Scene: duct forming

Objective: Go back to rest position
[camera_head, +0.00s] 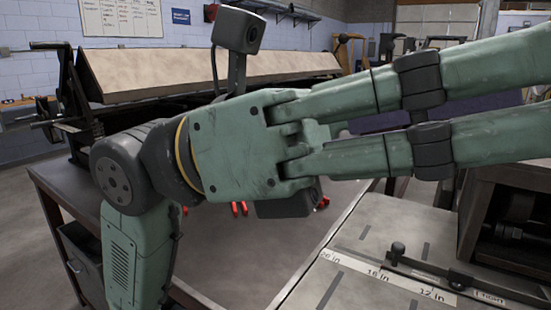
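My green arm fills the middle of the head view, with two parallel links reaching to the right edge. A black camera on a stalk stands up behind the arm's green block. Nothing can be seen held.
A brown-topped table (270,245) lies below the arm, with small red items (240,208) partly hidden on it. A sheet-metal machine (200,70) stands behind. At the right is a surface with an inch scale (390,278) and a dark bar (470,285). Grey floor (30,250) shows at left.

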